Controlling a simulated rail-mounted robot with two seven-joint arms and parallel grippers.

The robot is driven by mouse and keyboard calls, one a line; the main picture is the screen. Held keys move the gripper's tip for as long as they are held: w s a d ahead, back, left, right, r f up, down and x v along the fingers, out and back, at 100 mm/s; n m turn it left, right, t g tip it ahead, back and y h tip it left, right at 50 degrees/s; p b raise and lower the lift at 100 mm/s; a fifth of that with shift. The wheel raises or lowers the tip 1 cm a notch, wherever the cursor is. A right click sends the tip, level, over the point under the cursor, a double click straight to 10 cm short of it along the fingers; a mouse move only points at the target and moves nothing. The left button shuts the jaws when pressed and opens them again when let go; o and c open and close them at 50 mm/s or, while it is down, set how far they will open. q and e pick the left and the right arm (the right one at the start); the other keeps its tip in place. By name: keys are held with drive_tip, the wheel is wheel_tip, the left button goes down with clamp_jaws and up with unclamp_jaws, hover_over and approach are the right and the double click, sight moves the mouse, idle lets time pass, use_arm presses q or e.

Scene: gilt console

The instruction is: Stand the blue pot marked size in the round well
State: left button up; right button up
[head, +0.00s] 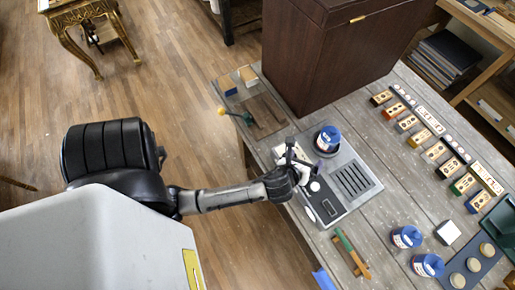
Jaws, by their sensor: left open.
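A blue-topped pot (328,136) with a white label stands upright at the upper part of the grey tray (352,204), apparently in its round well; the well's rim is mostly hidden by the pot. Two similar blue pots stand on the table at the lower right, one here (405,238) and one nearer the front (427,265). The lettering is too small to read, so I cannot tell which is marked size. My left gripper (303,163) is open over the tray's left side, just left of and below the first pot, with nothing visible between its fingers. My right gripper is out of view.
A large dark wooden box (325,55) stands behind the tray. Several small labelled blocks line the right side. A white square block (448,232), a dark board with round discs (470,267) and green and orange sticks (352,253) lie near the front.

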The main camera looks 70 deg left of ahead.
use_arm(q)
drive_tip(key=s+d+n+g+h, duration=0.3)
drive_tip(key=s+n, duration=0.6)
drive_tip(key=n, duration=0.3)
drive_tip(key=s+d+n+g+h, duration=0.3)
drive_tip(key=s+n+g, duration=0.1)
drive_tip(key=s+n, duration=0.6)
drive_tip(key=shift+s+f+n, duration=0.2)
drive_tip(key=shift+f+n, duration=0.25)
drive_tip(key=shift+n, duration=0.65)
drive_tip(key=shift+d, duration=0.1)
